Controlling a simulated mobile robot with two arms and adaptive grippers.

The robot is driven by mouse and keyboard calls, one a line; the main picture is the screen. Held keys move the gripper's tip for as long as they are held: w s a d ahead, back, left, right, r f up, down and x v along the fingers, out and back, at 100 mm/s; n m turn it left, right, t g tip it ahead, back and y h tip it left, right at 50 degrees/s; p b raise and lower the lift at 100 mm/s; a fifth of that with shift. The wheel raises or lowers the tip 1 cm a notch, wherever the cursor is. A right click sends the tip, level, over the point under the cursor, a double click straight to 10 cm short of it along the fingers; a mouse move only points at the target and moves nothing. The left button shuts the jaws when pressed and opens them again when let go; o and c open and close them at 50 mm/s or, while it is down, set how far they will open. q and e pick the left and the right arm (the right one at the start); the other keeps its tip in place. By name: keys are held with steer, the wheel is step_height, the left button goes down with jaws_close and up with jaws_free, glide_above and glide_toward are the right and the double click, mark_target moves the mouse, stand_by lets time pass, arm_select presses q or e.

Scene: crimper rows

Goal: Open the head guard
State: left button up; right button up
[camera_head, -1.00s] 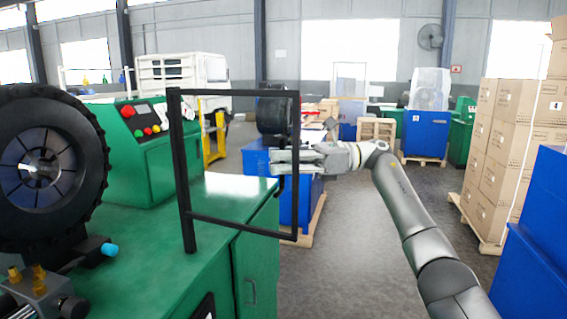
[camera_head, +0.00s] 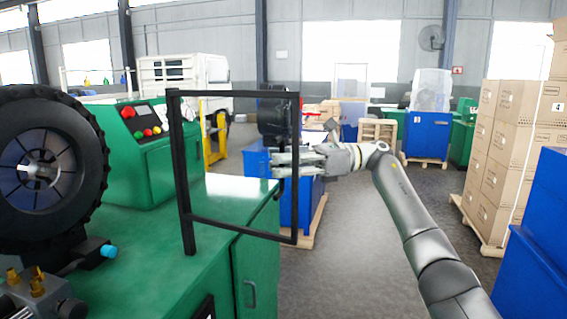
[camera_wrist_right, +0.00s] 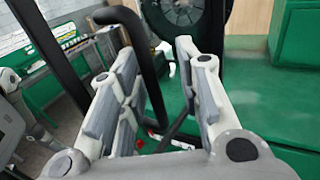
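The head guard is a black rectangular frame (camera_head: 240,228) standing on the green machine (camera_head: 150,255). It is upright on a post at its left side, and its right side reaches past the machine's edge. My right gripper (camera_head: 278,166) is at the frame's right upright, in line with it. In the right wrist view, my right gripper (camera_wrist_right: 165,85) is open, its two pads well apart. A black curved handle (camera_wrist_right: 146,72) runs between the pads, with visible gaps; the pads do not look closed on it. My left gripper is not in view.
A black wheel-like head (camera_head: 42,165) stands left on the machine, with a button panel (camera_head: 145,120) behind. Cardboard boxes (camera_head: 510,130) and a blue cabinet (camera_head: 540,240) stand at the right. The floor (camera_head: 400,230) between is free.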

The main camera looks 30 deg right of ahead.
steer(key=shift+d, duration=0.1)
steer(key=v, duration=1.2)
